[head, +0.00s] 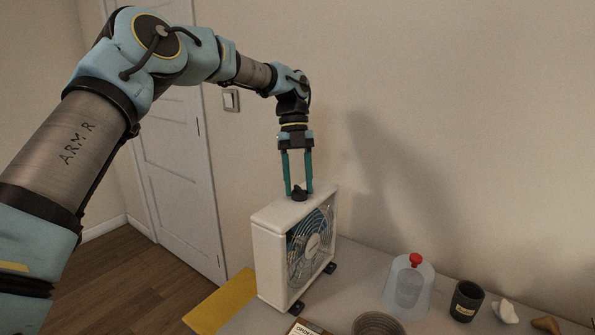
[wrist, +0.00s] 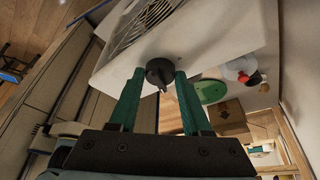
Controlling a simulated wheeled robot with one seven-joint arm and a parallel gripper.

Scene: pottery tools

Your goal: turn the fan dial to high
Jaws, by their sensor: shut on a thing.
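The white box fan (head: 270,250) stands upright on the table, its grille facing right and toward me in the head view. Its dark dial (head: 299,192) sits on the top face. My gripper (head: 299,190) points straight down from above, its two green fingers on either side of the dial and shut on it. In the wrist view the black dial (wrist: 160,72) with its pointer shows between the fingertips (wrist: 157,80), and the fan's white top (wrist: 215,45) lies behind it. I cannot read any dial markings.
On the grey table (head: 350,270) to the right of the fan are a glass dome with a red knob (head: 408,285), a dark jar (head: 466,300) and small pale and brown pieces. A yellow board (head: 222,302) lies left of the fan. A wall stands behind.

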